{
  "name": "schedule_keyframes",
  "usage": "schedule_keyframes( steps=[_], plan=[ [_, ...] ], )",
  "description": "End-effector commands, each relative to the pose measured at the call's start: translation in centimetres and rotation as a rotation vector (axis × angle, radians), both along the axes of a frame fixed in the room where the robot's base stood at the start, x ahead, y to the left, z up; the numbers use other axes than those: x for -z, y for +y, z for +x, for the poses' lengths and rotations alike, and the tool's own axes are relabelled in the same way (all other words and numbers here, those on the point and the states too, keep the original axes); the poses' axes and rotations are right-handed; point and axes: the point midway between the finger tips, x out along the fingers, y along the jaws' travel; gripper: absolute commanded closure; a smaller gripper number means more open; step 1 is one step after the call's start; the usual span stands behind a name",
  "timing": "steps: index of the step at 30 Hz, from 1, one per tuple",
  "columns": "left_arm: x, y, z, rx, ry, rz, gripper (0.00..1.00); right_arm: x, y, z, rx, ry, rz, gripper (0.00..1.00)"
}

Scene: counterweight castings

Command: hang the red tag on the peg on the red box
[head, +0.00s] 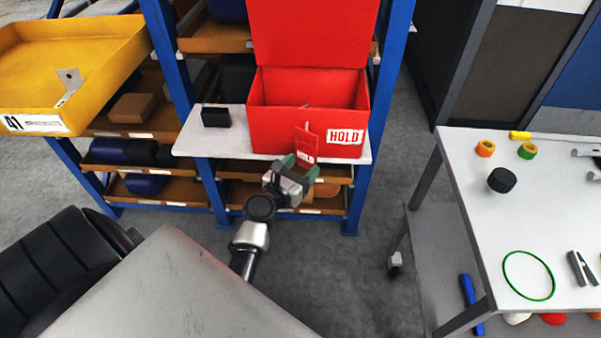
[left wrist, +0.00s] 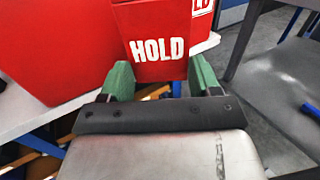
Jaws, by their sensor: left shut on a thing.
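The red box (head: 285,125) stands on a white shelf board with its lid (head: 312,32) raised and a white HOLD label (head: 345,137) on its front. The red tag (head: 306,142), lettered HOLD, is upright between the green fingers of my left gripper (head: 301,168), in front of the box's front wall. In the left wrist view the tag (left wrist: 157,22) rises from between the fingers of the gripper (left wrist: 160,78), overlapping the box (left wrist: 60,50). I cannot tell whether the tag touches the box. The peg cannot be made out clearly. My right gripper is out of view.
A black block (head: 215,116) sits on the white shelf board (head: 200,145), left of the box. Blue rack posts flank the box. A yellow bin (head: 110,45) is at left. A table (head: 460,180) at right holds a green ring (head: 505,280) and small parts.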

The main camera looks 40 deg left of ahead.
Motion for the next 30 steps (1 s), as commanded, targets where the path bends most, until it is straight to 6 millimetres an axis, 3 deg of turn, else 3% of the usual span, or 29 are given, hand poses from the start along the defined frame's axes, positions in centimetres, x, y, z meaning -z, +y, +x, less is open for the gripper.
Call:
schedule_keyframes(
  steps=[18, 30],
  plan=[
    [0.6, 1.9, 3.1, 0.001, 0.0, 0.001, 0.64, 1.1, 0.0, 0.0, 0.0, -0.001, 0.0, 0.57],
    [1.0, 2.3, 3.8, 0.0, -0.001, 0.001, 0.64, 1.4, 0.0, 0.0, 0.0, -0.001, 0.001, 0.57]
  ],
)
